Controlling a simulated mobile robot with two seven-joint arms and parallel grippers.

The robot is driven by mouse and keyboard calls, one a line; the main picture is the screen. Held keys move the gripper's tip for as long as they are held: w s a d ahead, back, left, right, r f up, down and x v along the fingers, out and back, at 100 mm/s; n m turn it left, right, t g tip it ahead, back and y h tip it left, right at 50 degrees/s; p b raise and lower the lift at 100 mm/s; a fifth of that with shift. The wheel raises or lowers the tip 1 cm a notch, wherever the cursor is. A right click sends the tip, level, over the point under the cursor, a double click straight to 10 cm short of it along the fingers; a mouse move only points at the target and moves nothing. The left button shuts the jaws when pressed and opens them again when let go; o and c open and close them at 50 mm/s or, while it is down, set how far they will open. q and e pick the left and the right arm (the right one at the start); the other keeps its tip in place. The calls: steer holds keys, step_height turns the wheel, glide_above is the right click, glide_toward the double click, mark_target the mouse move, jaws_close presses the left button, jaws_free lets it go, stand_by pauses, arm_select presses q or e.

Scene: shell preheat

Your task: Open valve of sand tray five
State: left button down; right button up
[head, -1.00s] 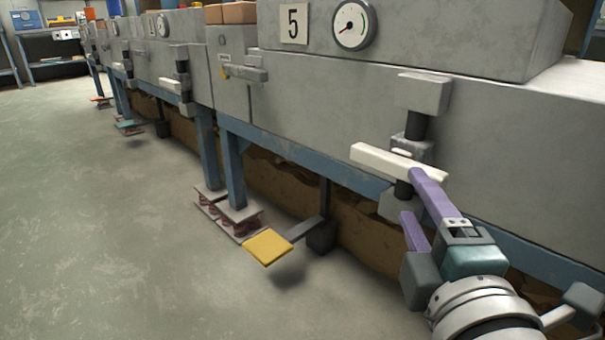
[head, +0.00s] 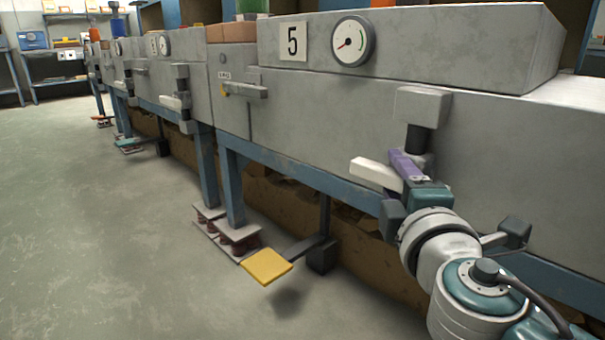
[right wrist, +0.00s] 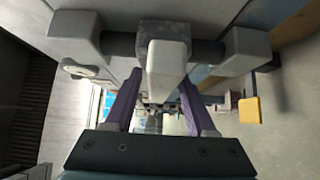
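The valve of sand tray five is on the front of the grey box with the "5" plate (head: 293,41). Its white lever (head: 375,174) sticks out from a dark vertical post (head: 417,139) held by grey blocks. In the right wrist view the lever's blunt end (right wrist: 167,72) points at the camera. My right gripper (head: 403,166) has purple fingers and is at the lever. In the right wrist view the fingers (right wrist: 158,105) stand apart on both sides of the lever, with gaps visible. The upper finger hides part of the post in the head view. My left gripper is not in view.
A round gauge (head: 353,41) sits beside the number plate. A yellow pedal (head: 267,266) juts out low in front of the blue frame (head: 300,174). A smaller handle (head: 245,90) is on the grey unit to the left. The floor at left is clear.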

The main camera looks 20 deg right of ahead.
jaws_close()
stand_by(1.2)
